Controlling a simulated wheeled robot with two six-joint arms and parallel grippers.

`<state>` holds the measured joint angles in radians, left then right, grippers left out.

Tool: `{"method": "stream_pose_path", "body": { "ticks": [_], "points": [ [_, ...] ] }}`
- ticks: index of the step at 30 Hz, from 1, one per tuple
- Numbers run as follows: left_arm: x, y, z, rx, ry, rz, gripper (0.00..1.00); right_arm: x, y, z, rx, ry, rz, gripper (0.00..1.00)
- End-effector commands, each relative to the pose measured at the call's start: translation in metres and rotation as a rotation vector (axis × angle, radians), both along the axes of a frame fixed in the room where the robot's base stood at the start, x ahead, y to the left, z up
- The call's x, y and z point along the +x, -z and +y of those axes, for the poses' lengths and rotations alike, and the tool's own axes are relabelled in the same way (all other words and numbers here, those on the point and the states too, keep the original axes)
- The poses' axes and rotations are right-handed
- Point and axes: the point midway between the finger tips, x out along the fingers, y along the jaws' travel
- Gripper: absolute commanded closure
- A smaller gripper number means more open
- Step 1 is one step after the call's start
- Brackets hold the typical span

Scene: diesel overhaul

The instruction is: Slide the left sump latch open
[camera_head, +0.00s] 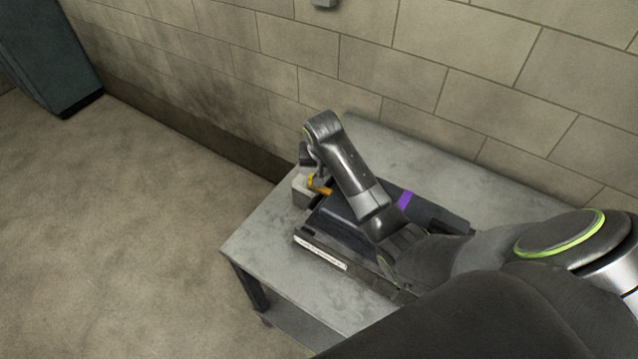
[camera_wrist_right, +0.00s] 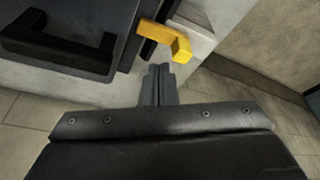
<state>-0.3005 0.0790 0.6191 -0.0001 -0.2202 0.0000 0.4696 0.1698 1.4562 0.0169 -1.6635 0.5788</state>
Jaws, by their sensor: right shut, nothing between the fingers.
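The yellow-orange latch (camera_head: 320,187) sits at the left end of the dark sump unit (camera_head: 338,222) on the table, beside a pale grey block (camera_head: 301,192). In the right wrist view the latch (camera_wrist_right: 165,38) is an L-shaped bar with a bent end, lying across the gap between the dark unit (camera_wrist_right: 100,65) and a pale surface. My right gripper (camera_wrist_right: 158,72) is shut and empty, its fingertips just below the latch in that view. A small gap shows between them. My forearm hides part of the unit in the head view. My left gripper is not in view.
A black handle (camera_wrist_right: 60,50) stands out from the unit in the wrist view. A block wall (camera_head: 385,60) stands behind.

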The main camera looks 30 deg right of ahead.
Motion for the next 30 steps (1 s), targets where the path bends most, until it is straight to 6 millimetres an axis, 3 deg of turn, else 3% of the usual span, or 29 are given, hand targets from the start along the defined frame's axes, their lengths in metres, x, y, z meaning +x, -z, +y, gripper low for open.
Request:
{"method": "stream_pose_path", "body": {
  "ticks": [11, 30],
  "points": [
    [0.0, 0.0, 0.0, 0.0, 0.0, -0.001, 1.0, 0.0, 0.001, 0.0, 0.0, 0.0, 0.0, 1.0],
    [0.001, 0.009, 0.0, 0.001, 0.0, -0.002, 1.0, 0.0, 0.02, 0.0, 0.0, 0.0, 0.001, 1.0]
  ]
}}
